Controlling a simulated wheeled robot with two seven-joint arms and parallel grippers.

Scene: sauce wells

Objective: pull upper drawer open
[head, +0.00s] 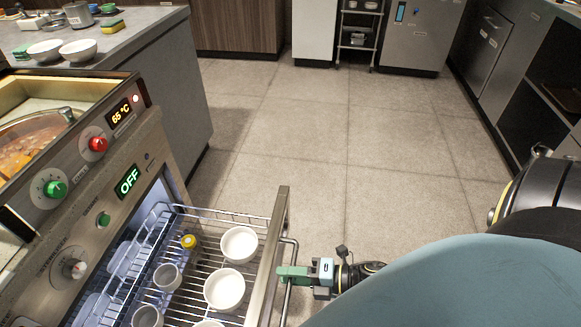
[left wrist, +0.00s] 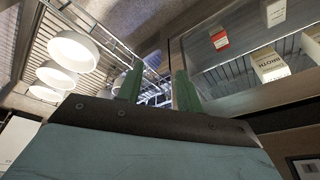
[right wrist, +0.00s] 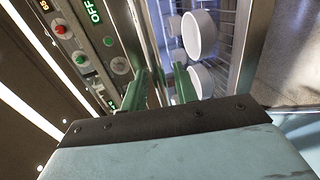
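The upper drawer is pulled out from the appliance, its wire rack (head: 200,258) holding white bowls (head: 239,244) and small grey cups. Its metal front (head: 272,245) carries a bar handle (head: 293,247). My right gripper (head: 280,272) overlaps the handle and front in the head view; I cannot tell whether it touches them. In the right wrist view its green fingers (right wrist: 160,68) stand apart with nothing clearly held. My left gripper (left wrist: 160,66) is hidden in the head view. Its fingers stand apart, with bowls at left and nothing clearly held.
The control panel (head: 110,210) with knobs and an OFF display is above the drawer. A food pan (head: 35,140) sits on top. Boxes (left wrist: 270,65) show behind glass in the left wrist view. A counter (head: 120,45) stands behind; the floor (head: 340,150) beyond the drawer is clear.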

